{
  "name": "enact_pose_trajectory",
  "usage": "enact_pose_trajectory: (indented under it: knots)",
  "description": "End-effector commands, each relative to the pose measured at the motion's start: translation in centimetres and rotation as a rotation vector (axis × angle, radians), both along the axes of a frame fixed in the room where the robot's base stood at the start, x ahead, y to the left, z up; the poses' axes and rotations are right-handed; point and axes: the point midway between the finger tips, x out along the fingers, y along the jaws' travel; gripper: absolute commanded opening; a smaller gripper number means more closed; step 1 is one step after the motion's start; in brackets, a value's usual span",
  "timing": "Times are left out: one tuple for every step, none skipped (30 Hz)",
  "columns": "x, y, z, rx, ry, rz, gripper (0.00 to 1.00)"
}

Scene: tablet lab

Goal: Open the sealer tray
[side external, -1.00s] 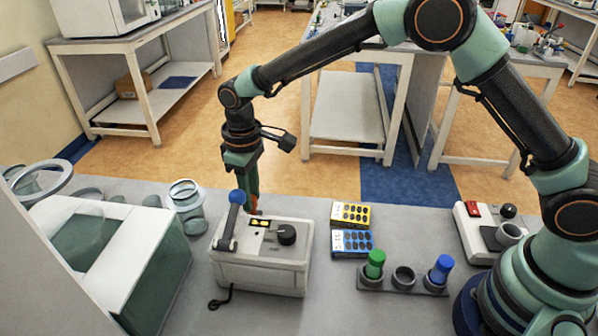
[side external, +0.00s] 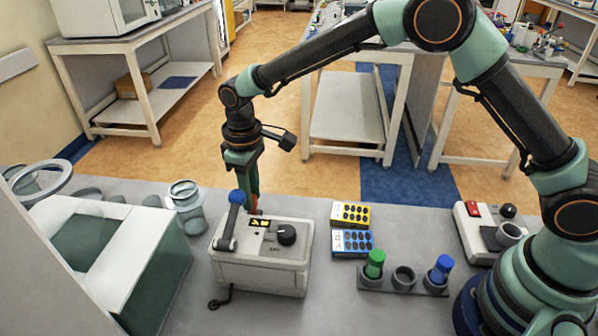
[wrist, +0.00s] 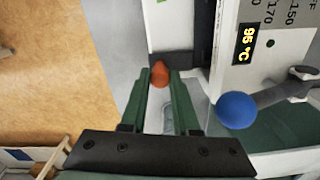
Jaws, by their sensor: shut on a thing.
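The sealer (side external: 258,275) is a white box on the grey bench, with a black dial, a lit display and a lever with a blue knob (side external: 236,197). In the wrist view its display reads 95 °C, and the blue knob (wrist: 236,110) is right of my fingers. My gripper (side external: 252,207) points down at the sealer's far side. In the wrist view my gripper (wrist: 160,78) is shut on a small orange-red handle (wrist: 160,72) at a dark part beside the sealer's white body. The tray itself is mostly hidden; how far it is out cannot be told.
Yellow and blue blister packs (side external: 351,214) lie right of the sealer. A rack (side external: 403,277) with green- and blue-capped vials stands in front of them. A glass jar (side external: 187,208) and a white-and-green box (side external: 150,265) are on the left. A small device (side external: 485,235) is at right.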

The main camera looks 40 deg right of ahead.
Motion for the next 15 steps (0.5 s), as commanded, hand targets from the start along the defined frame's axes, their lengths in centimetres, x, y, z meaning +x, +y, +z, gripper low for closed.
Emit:
enact_pose_trajectory:
  knots:
    - [0.6, -0.5, 0.1, 0.001, -0.001, -0.003, 0.00]
    - [1.0, -0.9, 0.2, 0.001, -0.002, -0.004, 0.00]
    - [1.6, -1.6, 0.1, 0.001, -0.002, -0.007, 0.00]
    - [2.2, -2.1, 0.1, 0.001, -0.003, -0.006, 0.00]
    - [2.8, -2.7, 0.1, 0.001, -0.003, -0.008, 0.00]
    - [3.6, -3.5, 0.1, 0.001, -0.003, -0.007, 0.00]
    - [4.1, -4.0, 0.1, 0.001, -0.004, -0.008, 0.00]
    - [4.6, -4.6, 0.1, 0.001, -0.003, -0.007, 0.00]
    - [5.3, -5.2, 0.2, 0.001, -0.004, -0.007, 0.00]
    - [5.7, -5.6, 0.1, 0.001, -0.004, -0.006, 0.00]
    - [6.1, -5.9, 0.2, 0.001, -0.004, -0.004, 0.00]
    - [6.5, -6.4, 0.2, 0.001, -0.004, -0.005, 0.00]
    - [6.8, -6.6, 0.2, 0.002, -0.005, -0.005, 0.00]
    - [7.0, -6.9, 0.2, 0.001, -0.004, -0.004, 0.00]
    - [7.3, -7.1, 0.2, 0.002, -0.005, -0.002, 0.00]
